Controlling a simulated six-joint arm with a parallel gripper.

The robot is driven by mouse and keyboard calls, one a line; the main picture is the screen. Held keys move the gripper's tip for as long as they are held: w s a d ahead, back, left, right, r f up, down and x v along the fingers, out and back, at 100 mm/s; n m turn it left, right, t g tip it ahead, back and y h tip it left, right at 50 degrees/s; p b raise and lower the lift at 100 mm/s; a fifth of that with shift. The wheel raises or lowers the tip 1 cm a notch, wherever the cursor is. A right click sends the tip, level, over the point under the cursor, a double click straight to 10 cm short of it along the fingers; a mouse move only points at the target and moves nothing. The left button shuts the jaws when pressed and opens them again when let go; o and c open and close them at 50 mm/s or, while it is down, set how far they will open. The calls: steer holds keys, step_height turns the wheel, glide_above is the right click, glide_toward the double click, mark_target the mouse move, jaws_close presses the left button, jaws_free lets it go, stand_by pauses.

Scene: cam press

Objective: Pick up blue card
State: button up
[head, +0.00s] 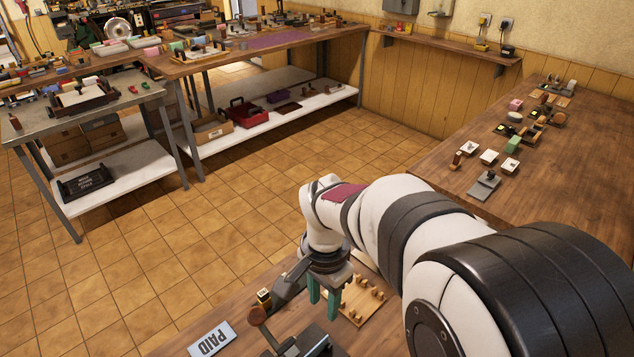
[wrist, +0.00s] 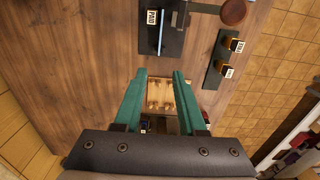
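My gripper (head: 322,310) has two teal fingers, apart and empty, pointing down over the near table. In the wrist view the gripper (wrist: 162,74) is open above a pale wooden board with pegs (wrist: 160,95), which also shows in the head view (head: 362,302). A dark press plate (wrist: 170,42) bears a thin bluish strip (wrist: 162,36); I cannot tell whether it is the blue card. A pale blue-grey plate lettered PAID (head: 212,339) lies at the near table's left. No other clearly blue card can be made out.
A press lever with a brown knob (wrist: 233,12) stands beside the dark plate. A rack holds labelled stamps (wrist: 228,72). Bare wood (wrist: 80,70) lies left of the press in the wrist view. Other benches (head: 560,180) hold many small objects.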

mark_target(321, 342)
steer(key=f, duration=1.5)
steer(key=shift+s+a+f, duration=0.2)
steer(key=shift+s+f, duration=0.15)
steer(key=shift+f, duration=0.05)
jaws_close()
